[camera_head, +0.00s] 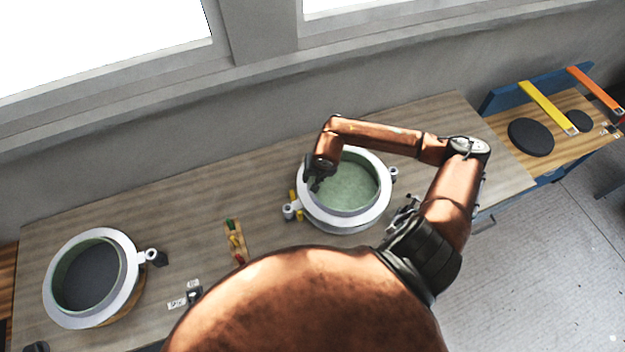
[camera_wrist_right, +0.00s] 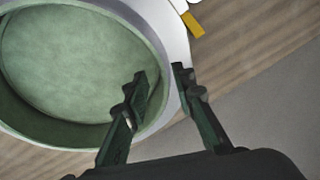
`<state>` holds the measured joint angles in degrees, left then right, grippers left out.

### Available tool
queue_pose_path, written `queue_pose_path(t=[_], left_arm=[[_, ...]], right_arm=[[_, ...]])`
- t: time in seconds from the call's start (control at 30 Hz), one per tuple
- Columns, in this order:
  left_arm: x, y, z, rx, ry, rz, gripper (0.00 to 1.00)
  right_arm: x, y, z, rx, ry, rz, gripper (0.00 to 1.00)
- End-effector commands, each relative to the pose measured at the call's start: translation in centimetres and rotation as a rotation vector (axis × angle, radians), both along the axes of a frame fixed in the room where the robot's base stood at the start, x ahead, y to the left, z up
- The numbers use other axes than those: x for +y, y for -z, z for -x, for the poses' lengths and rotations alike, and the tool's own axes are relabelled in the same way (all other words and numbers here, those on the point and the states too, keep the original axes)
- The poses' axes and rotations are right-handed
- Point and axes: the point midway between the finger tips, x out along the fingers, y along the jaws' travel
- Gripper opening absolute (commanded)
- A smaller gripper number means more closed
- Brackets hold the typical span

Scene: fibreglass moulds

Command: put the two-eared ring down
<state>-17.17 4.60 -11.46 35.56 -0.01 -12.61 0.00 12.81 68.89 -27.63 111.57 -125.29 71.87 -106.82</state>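The two-eared ring (camera_head: 373,216) is a pale grey ring with an ear on its left and another on its right. It sits in the middle of the wooden table around a round, green-lined hollow (camera_head: 352,188). My right gripper (camera_head: 314,184) is at the ring's left side, pointing down. In the right wrist view, its two dark fingers (camera_wrist_right: 161,75) stand apart, one over the green inside and one by the outer edge, with the ring's pale rim (camera_wrist_right: 158,22) between them. I cannot tell whether they press on it. My left gripper is not in view.
A similar pale ring (camera_head: 60,313) with a dark inside stands at the table's left. A small item with green and red parts (camera_head: 236,243) and small white tags (camera_head: 178,302) lie between. A bench with dark discs (camera_head: 531,137) stands at the right. The table's back left is clear.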

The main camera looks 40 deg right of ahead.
Motion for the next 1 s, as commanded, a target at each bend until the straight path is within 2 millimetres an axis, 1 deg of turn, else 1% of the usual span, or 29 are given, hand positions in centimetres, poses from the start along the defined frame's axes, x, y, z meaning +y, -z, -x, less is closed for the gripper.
queue_pose_path(t=[0.03, 0.2, 0.4, 0.5, 0.6, 1.0], left_arm=[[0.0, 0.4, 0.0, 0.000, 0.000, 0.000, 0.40], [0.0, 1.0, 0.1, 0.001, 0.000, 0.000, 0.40], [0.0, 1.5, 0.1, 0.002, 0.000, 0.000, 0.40], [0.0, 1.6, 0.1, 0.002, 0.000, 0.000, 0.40], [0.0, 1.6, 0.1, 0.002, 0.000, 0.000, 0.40], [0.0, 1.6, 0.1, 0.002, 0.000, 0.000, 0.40]], right_arm=[[-0.1, -1.0, 0.3, -0.003, -0.003, 0.005, 0.24], [0.0, -4.5, 1.3, -0.002, -0.001, 0.004, 0.24], [0.1, -7.6, 2.2, -0.002, 0.000, 0.003, 0.24], [0.2, -8.5, 2.6, 0.001, -0.001, 0.001, 0.24], [0.2, -8.9, 2.7, 0.001, 0.000, 0.002, 0.24], [0.3, -9.0, 2.7, 0.001, 0.000, 0.000, 0.24]])
